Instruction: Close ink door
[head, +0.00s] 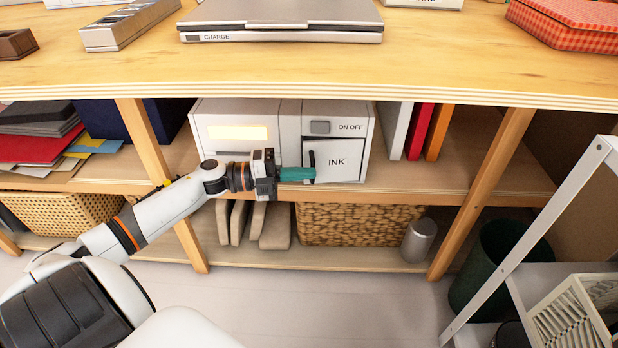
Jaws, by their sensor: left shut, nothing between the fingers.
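The ink door (334,161) is a white panel marked INK at the lower right of a white printer (240,112) on the middle shelf. The door looks slightly ajar, tilted out from the printer front, with its dark handle at the left edge. My left gripper (311,174) is shut and empty, with its teal fingers at the door's left edge by the handle. I cannot tell whether the fingertips touch the door. My right gripper is not in view.
The wooden tabletop (440,62) overhangs the printer. Upright binders (418,130) stand to its right. Wooden posts (480,195) frame the shelf bay. A wicker basket (360,225) and a grey metal cup (419,241) sit below. A white rack (545,235) stands at the right.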

